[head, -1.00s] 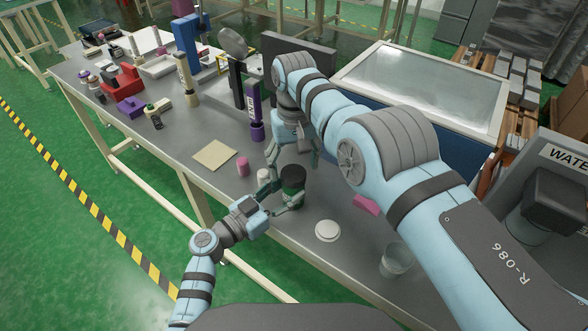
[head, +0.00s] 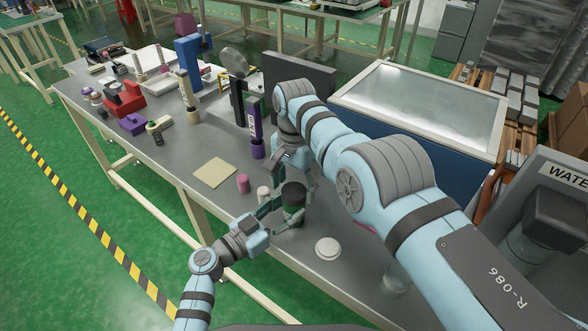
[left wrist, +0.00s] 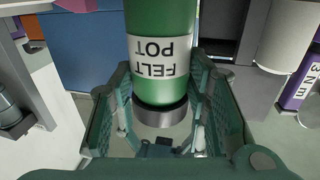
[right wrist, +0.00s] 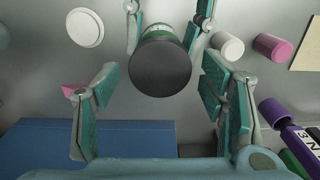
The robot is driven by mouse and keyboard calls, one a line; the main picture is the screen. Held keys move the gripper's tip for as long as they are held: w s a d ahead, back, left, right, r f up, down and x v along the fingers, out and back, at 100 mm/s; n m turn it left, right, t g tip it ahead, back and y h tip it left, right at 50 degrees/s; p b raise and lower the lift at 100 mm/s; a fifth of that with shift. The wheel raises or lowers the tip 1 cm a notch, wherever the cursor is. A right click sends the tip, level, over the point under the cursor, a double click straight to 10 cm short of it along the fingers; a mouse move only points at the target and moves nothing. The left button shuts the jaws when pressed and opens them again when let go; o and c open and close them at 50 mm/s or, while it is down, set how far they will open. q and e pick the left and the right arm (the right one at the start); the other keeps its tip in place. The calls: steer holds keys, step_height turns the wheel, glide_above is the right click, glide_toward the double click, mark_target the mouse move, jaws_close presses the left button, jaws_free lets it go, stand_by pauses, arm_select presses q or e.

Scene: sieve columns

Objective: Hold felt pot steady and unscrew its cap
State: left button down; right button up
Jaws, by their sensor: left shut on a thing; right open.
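The felt pot (head: 292,214) is a green jar with a dark cap (head: 293,191), standing upright on the grey bench. Its "FELT POT" label (left wrist: 163,58) reads upside down in the left wrist view. My left gripper (left wrist: 160,82) is shut on the pot from the side, one finger on each side below the cap. My right gripper (right wrist: 160,72) is open and points down over the cap. In the right wrist view the cap (right wrist: 160,68) lies between its spread fingers, with a gap on both sides. The cap looks seated on the pot.
A white cylinder (head: 263,193) and a pink cylinder (head: 243,183) stand close to the pot. A white disc (head: 328,248) lies on the near right; a beaker (head: 396,280) is partly behind my right arm. A tan pad (head: 214,172) and purple column (head: 256,135) are farther back.

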steer(key=shift+f, duration=0.6)
steer(key=c, duration=1.2)
steer(key=n, duration=0.4)
steer(key=shift+n, duration=0.4)
steer(key=n, duration=1.3)
steer(key=shift+n, duration=0.4)
